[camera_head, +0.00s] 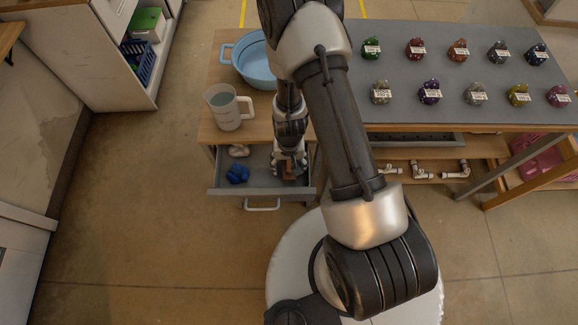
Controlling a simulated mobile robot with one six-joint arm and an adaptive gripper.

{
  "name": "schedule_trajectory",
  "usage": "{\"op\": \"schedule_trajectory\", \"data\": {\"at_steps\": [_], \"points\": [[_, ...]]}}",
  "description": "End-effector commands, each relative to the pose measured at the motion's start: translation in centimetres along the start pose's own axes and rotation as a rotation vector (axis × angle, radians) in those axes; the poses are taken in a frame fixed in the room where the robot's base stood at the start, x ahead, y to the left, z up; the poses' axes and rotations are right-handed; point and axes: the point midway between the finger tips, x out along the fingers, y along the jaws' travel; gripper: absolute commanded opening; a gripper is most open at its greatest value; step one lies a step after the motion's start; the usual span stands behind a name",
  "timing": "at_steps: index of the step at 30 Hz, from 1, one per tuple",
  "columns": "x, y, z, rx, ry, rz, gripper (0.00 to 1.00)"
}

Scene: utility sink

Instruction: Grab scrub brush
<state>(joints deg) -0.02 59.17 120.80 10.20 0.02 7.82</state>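My gripper (289,172) points down into the open grey drawer (216,191), at its right side. A small reddish-brown thing shows at the fingertips; it may be part of the scrub brush, but it is too small and covered to be sure. I cannot tell whether the fingers are closed on it or only around it. No other thing in view can be made out as a scrub brush.
A blue crumpled item (237,174) and a pale item (239,151) lie in the drawer's left part. A measuring jug (229,108) and blue basin (254,65) stand on the wooden top above. Right is a grey table (440,100) with several colored items.

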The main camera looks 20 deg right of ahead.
Motion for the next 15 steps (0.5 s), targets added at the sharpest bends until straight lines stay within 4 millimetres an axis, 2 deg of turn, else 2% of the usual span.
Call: {"op": "schedule_trajectory", "data": {"at_steps": [2,15], "points": [[-0.01,0.00,0.00,0.000,0.000,0.000,0.55],[0.00,0.01,0.01,0.000,0.000,0.000,0.26]]}}
